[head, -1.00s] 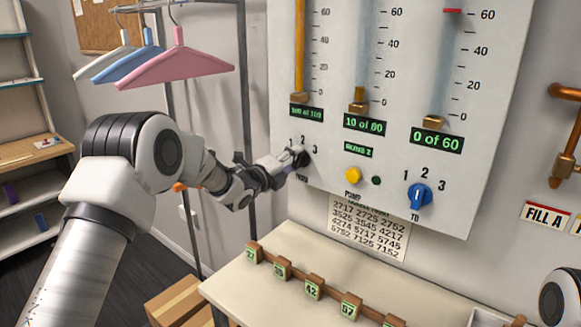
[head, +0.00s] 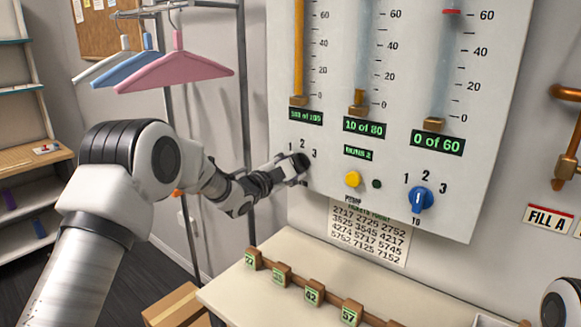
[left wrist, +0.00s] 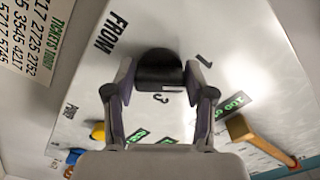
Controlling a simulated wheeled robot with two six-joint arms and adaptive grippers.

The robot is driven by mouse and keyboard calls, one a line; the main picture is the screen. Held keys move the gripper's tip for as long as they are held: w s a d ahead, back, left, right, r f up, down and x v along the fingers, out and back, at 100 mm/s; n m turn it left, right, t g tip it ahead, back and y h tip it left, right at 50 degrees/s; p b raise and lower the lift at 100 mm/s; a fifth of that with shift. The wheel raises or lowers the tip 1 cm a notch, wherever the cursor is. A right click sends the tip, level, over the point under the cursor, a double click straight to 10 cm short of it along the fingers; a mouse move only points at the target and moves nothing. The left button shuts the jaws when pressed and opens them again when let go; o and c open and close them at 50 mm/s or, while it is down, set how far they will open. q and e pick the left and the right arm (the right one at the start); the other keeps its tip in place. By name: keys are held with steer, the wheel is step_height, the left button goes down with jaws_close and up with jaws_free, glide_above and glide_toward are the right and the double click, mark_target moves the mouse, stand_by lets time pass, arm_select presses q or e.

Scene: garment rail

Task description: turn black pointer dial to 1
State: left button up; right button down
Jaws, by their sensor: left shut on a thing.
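The black pointer dial (head: 301,161) is at the lower left of the white panel, with 1, 2 and 3 printed around it. My left gripper (head: 290,168) reaches it from the left and covers part of it. In the left wrist view the black dial (left wrist: 160,68) sits between the two fingers of my left gripper (left wrist: 158,80), which are shut on it. The word FROM and the digit 1 show beside it there. I cannot tell which number its pointer faces. My right gripper is not clearly in view.
A blue dial (head: 420,199) and a yellow button (head: 353,179) sit to the right on the same panel (head: 330,200). A table (head: 255,295) with a row of numbered tags (head: 312,290) stands below. Hangers (head: 175,70) hang on a rail at left.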

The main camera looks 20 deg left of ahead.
arm_select(q)
steer(key=shift+d+r+n, duration=0.1)
steer(key=shift+r+n, duration=0.15)
steer(key=shift+n, duration=1.05)
steer(key=o, duration=0.9)
steer(key=shift+o, duration=1.3)
steer(key=shift+w, duration=0.1)
steer(key=shift+d+f, duration=0.1)
steer(key=shift+f, duration=0.05)
steer(key=v, duration=1.2)
